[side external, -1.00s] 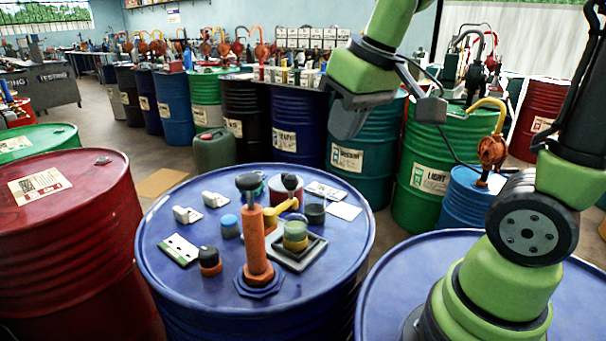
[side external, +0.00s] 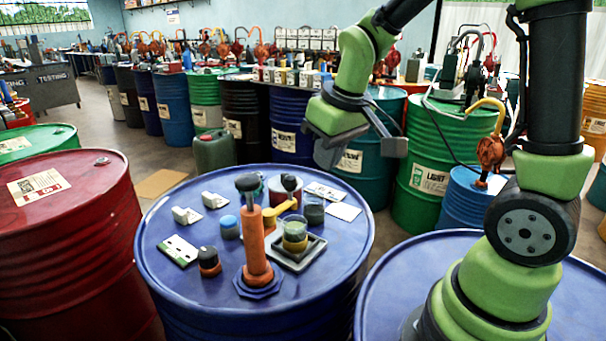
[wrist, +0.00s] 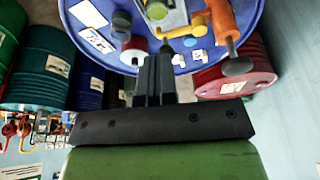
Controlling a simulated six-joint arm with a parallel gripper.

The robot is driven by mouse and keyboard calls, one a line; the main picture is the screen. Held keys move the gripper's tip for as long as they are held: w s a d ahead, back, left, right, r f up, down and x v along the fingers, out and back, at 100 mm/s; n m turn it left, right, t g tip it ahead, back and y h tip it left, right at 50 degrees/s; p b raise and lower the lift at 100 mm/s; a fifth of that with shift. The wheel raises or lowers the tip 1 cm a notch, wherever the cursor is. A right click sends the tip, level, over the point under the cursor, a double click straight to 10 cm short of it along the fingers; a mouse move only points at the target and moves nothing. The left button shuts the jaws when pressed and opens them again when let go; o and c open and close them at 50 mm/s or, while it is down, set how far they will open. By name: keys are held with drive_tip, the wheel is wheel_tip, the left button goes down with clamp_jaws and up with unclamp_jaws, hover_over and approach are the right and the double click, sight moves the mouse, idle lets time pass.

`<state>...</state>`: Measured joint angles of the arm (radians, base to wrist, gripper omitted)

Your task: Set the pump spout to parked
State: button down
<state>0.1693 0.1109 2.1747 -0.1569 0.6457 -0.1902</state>
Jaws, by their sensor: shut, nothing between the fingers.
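The pump is an upright orange cylinder (side external: 258,245) with a dark knob on top, standing on a dark blue base on the blue drum (side external: 180,275). Its yellow spout (side external: 281,208) points to the right and slightly back, near the cups. In the wrist view the orange pump (wrist: 225,22) and yellow spout (wrist: 186,32) show at the top, right of the fingers. My gripper (wrist: 157,62) is shut and empty. In the side view it hangs above and behind the drum's back right edge, apart from the spout; its fingertips cannot be made out there.
A yellowish cup (side external: 295,242) sits on a grey tray (side external: 318,247), beside a dark-filled glass (side external: 314,212). A black-topped orange piece (side external: 209,262), a blue-capped jar (side external: 229,227) and white blocks share the drum top. A red drum (side external: 65,250) stands at left.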

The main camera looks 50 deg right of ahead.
drive_tip(key=w+f, duration=0.5)
drive_tip(key=shift+w+d+f, duration=0.2)
drive_tip(key=shift+d+f, duration=0.15)
drive_tip(key=shift+d, duration=0.05)
